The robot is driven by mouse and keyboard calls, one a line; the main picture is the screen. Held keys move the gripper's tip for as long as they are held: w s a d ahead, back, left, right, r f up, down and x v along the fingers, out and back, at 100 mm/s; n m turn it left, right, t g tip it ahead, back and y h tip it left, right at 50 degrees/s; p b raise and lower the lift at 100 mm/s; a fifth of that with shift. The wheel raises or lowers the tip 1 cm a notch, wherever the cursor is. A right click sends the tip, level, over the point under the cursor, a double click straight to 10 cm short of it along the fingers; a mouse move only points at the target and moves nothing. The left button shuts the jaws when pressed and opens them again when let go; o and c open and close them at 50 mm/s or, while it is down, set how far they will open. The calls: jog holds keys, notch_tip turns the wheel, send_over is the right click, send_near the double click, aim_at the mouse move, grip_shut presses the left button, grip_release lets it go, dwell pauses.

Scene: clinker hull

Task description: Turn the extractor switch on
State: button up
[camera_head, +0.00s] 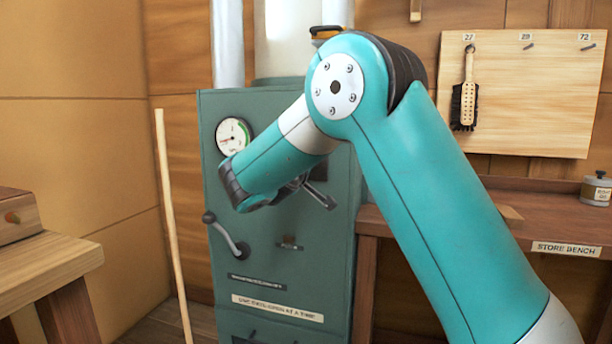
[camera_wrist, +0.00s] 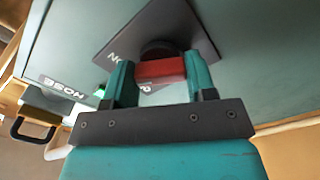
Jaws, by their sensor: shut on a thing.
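In the wrist view, my gripper (camera_wrist: 162,76) has its two teal fingers shut on the red bar of a switch (camera_wrist: 158,69). The bar lies across a round dark hub on a dark plate (camera_wrist: 187,31). Upside-down white lettering, apparently "ON", shows beside the left finger; other lettering is partly covered by the fingers. In the head view, my teal arm reaches to the front of a grey-green cabinet (camera_head: 335,265) and hides the red bar and most of the plate.
The cabinet front carries a round gauge (camera_head: 233,136), a ball-ended lever (camera_head: 228,235) and a small handle (camera_head: 290,243). A wooden pole (camera_head: 170,210) leans left of it. The store bench (camera_head: 565,225) stands right, below a pegboard (camera_head: 520,85) with a brush (camera_head: 466,95).

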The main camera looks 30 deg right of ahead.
jog(key=shift+a+f+m+b, duration=0.1)
jog(key=shift+f+m+b, duration=0.05)
jog(key=shift+m+b, duration=0.35)
jog(key=o, duration=0.9)
jog(key=shift+o, duration=0.2)
